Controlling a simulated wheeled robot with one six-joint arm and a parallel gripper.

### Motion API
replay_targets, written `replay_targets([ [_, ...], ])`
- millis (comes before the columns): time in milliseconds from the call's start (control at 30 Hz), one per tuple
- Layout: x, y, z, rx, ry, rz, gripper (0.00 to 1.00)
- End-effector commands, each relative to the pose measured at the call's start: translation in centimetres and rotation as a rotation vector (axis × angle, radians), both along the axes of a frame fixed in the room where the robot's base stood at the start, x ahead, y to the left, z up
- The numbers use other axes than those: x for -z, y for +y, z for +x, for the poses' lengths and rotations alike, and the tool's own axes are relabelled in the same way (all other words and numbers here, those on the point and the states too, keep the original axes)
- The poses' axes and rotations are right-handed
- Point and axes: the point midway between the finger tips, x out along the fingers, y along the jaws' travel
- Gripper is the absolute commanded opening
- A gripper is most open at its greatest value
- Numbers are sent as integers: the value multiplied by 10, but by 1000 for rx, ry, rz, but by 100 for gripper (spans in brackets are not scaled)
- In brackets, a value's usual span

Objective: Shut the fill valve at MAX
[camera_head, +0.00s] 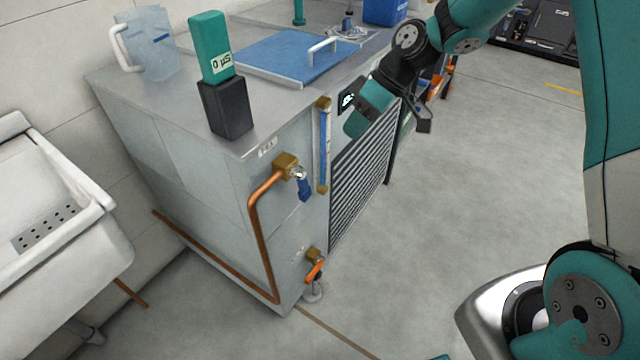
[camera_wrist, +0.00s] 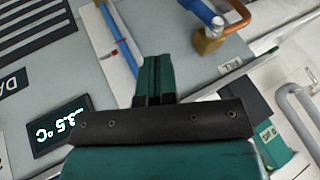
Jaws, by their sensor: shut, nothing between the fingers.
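The fill valve (camera_head: 285,166) is a brass body on the front left of the grey steel unit, with a copper pipe entering it. Its blue lever (camera_head: 304,188) hangs roughly downward. In the wrist view the blue lever (camera_wrist: 201,10) and brass body (camera_wrist: 207,41) are at the top, beside a FILL label (camera_wrist: 237,64). The sight tube (camera_head: 324,148) stands right of the valve, with blue along most of its length; I cannot read a MAX mark. My gripper (camera_head: 357,126) is shut and empty, in front of the unit, right of the tube and apart from the lever. Its teal fingers (camera_wrist: 154,66) show in the wrist view.
An orange-handled valve (camera_head: 315,270) sits low on the unit. A temperature display (camera_wrist: 60,126) and louvred grille (camera_head: 360,175) are right of the tube. A meter (camera_head: 211,48) in a black holder, a jug (camera_head: 150,45) and a blue lid (camera_head: 290,60) are on top.

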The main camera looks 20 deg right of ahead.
Motion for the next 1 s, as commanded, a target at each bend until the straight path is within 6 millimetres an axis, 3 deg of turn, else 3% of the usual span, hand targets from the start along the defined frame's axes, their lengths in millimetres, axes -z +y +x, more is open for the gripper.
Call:
replay_targets([
  [233,25,13,1,-4,0,4,0],
  [600,89,58,-1,-3,1,3,0],
  [800,89,78,-20,-2,-1,2,0],
  [1000,90,85,-26,0,-1,2,0],
])
